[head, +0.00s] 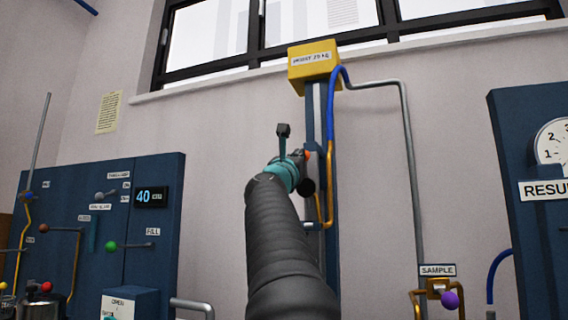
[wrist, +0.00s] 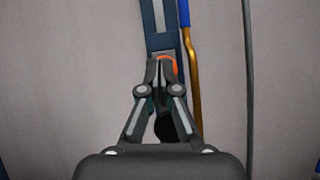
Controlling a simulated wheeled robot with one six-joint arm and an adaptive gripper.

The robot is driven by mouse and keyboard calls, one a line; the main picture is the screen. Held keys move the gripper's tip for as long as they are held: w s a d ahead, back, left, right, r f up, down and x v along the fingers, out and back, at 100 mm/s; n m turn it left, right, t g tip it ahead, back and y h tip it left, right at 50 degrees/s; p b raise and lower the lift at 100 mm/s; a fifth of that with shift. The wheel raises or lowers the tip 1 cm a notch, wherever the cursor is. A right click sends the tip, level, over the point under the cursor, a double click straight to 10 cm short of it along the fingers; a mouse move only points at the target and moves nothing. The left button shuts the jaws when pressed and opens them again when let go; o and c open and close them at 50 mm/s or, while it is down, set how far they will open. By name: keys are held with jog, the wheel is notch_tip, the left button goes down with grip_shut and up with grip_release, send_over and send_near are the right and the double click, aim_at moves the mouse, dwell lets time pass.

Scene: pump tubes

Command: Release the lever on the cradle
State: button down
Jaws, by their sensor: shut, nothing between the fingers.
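The cradle on the blue upright rail (head: 314,230) is mostly hidden behind my arm and gripper. A small orange part (head: 307,154), perhaps the lever, shows just above my gripper. In the wrist view the orange part (wrist: 169,66) is right behind and beside my fingertips; I cannot tell whether they touch it. My gripper (wrist: 159,64) is shut, with nothing held between its tips. A dark rounded shape (wrist: 165,127) shows lower down between the finger links; I cannot tell what it is. In the head view the fingers are largely hidden by my wrist.
A yellow weight block (head: 315,62) tops the rail. A blue and amber tube (head: 330,150) runs close along its right side, and a grey pipe (head: 412,170) is further right. Panels stand left (head: 60,215) and right (head: 515,120).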

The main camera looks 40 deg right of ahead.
jog(key=shift+x, duration=0.95)
jog(key=shift+w+d+f, duration=0.1)
jog(key=shift+w, duration=0.05)
jog(key=shift+f, duration=0.1)
jog(key=s+a+r, duration=0.4)
jog(key=a+r, duration=0.2)
jog(key=a, duration=0.2)
jog(key=shift+s, duration=0.15)
jog(key=shift+r, duration=0.15)
jog(key=shift+a, duration=0.1)
